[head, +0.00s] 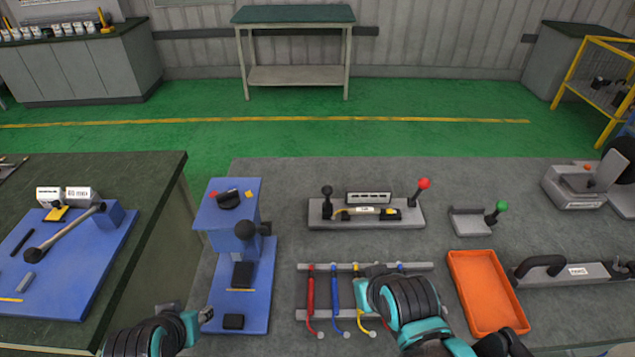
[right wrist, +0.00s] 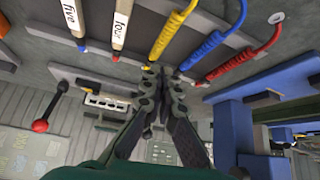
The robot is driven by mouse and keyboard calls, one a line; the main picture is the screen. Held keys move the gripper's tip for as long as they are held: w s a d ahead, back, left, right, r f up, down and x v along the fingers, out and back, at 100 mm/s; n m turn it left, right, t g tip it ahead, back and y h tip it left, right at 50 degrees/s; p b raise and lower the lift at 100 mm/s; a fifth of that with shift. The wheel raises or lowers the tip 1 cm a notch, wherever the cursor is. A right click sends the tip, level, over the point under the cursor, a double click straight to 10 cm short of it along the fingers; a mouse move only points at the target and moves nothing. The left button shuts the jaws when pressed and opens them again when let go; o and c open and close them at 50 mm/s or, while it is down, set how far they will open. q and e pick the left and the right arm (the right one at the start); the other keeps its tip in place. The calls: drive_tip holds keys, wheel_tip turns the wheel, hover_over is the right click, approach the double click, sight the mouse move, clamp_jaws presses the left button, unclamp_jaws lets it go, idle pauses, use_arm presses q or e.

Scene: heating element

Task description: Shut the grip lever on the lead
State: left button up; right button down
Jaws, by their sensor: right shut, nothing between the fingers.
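A grey fixture (head: 405,217) near the middle of the bench holds a short yellow lead (head: 365,211) with a white label. A lever with a red knob (head: 424,183) stands raised at its right end; the red knob also shows in the right wrist view (right wrist: 40,126). A black-knobbed lever (head: 327,190) stands upright at its left end. I cannot tell which is the grip lever. My right gripper (head: 364,284) is shut and empty, over the lead rack in front of the fixture; its fingertips meet in the right wrist view (right wrist: 165,72). My left gripper (head: 197,318) is at the lower left, its jaws unclear.
The rack (head: 303,315) holds a red lead (head: 310,290), a blue lead (head: 335,300) and others partly hidden by my right gripper. A blue press (head: 235,250) stands left, an orange tray (head: 485,290) right. A green-knobbed fixture (head: 470,222) sits behind the tray.

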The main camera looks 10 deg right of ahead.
drive_tip(key=w+a+r+n+g+p, duration=0.1)
drive_tip(key=w+r+n+p, duration=0.2)
drive_tip(key=w+r+p, duration=0.5)
drive_tip(key=n+g+p, duration=0.3)
drive_tip(key=n+p, duration=0.4)
approach(327, 196)
wheel_tip(327, 196, up, 4)
drive_tip(key=s+a, duration=0.1)
drive_tip(key=a, duration=0.2)
drive_tip(key=w+a+f+n+g+y+p, duration=0.1)
drive_tip(key=w+a+f+n+g+p, duration=0.1)
drive_tip(key=w, duration=0.4)
drive_tip(key=n+p, duration=0.1)
drive_tip(key=p, duration=0.1)
drive_tip(key=shift+w+f+n+p, duration=0.25)
drive_tip(key=shift+w+n+p, duration=0.05)
drive_tip(key=shift+w, duration=0.1)
wheel_tip(327, 196, down, 10)
drive_tip(key=b, duration=0.2)
drive_tip(key=d, duration=0.2)
drive_tip(key=r, duration=0.1)
drive_tip(key=shift+s+d, duration=0.3)
drive_tip(key=shift+d, duration=0.1)
